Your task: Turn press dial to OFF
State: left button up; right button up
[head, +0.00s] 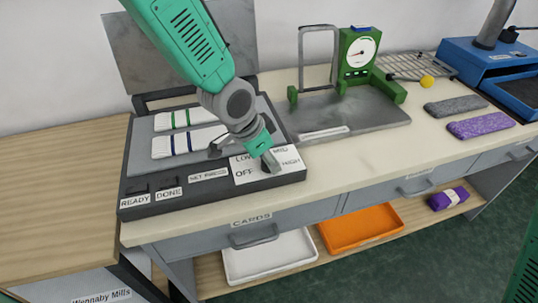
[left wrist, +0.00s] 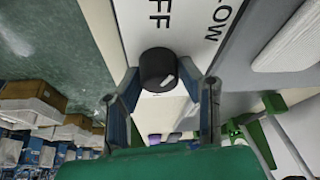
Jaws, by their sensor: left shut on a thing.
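The press dial (left wrist: 158,68) is a dark round knob with a short white mark on its face, at the lower right of the face in the left wrist view. It stands on a white label plate (head: 240,176) reading OFF, LOW, MID and HIGH, at the right front corner of the dark press (head: 215,195). My left gripper (head: 268,158) reaches down onto the dial and hides much of it in the head view. In the left wrist view its fingers (left wrist: 160,76) are shut on the dial's sides. My right gripper is not in view.
Striped white pieces (head: 188,118) lie on the press bed, below its raised grey lid (head: 115,45). A green dial gauge (head: 358,50) stands to the right. Grey and purple knit strips (head: 481,125) lie farther right. White (head: 268,258) and orange (head: 360,228) trays sit on the shelf below.

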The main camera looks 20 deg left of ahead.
pick_arm(q)
jog(key=n, duration=0.1)
jog(key=n+p, duration=0.1)
jog(key=n+t+y, duration=0.1)
jog(key=shift+w+r+n, duration=0.2)
jog(key=shift+r+n, duration=0.05)
jog(key=shift+n, duration=0.05)
jog(key=shift+n+y+p, duration=0.5)
jog(key=shift+n+p, duration=0.25)
jog(key=shift+n, duration=0.55)
jog(key=shift+f, duration=0.1)
jog(key=o, duration=1.1)
jog(key=shift+f, duration=0.1)
jog(key=shift+o, duration=0.2)
jog(key=shift+d, duration=0.1)
jog(key=shift+s, duration=0.1)
